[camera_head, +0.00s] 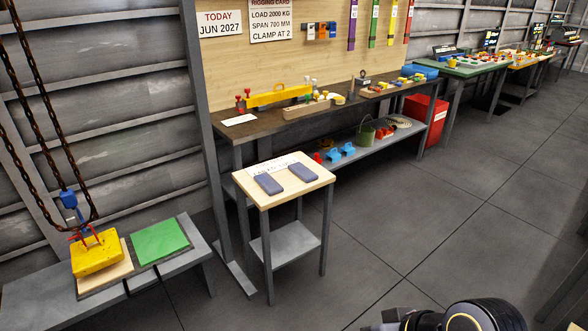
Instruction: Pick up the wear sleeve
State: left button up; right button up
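Two flat blue-grey pieces lie side by side on the small wood-topped stand, a left one (268,184) and a right one (303,173). They look like sleeves, but I cannot tell for sure that either is the wear sleeve. A paper label (272,166) with writing too small to read lies behind them. Neither of my grippers is in view; only a dark part of my arm with a yellow ring shows at the bottom right. Nothing of mine touches the pieces.
The stand (248,190) has a lower grey shelf. Behind it is a long workbench (225,134) with a yellow bar (279,95). A low bench (40,299) at left holds a yellow block (97,254) under chains and a green pad (160,241).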

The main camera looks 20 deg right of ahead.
aim_at(271, 186)
jog(key=i+l+z, duration=0.2)
jog(key=i, duration=0.3)
jog(key=i+l+z, duration=0.25)
jog(key=i, duration=0.3)
jog(key=i+l+u, duration=0.45)
jog(key=l+u, duration=0.25)
jog(key=i+l+u, duration=0.15)
jog(key=l+u, duration=0.15)
jog(key=i+l+u, duration=0.15)
jog(key=l+u, duration=0.15)
jog(key=u, duration=0.15)
jog(key=l+u, duration=0.45)
jog(key=i+l+u, duration=0.1)
jog(key=l+u, duration=0.55)
jog(key=u, duration=0.2)
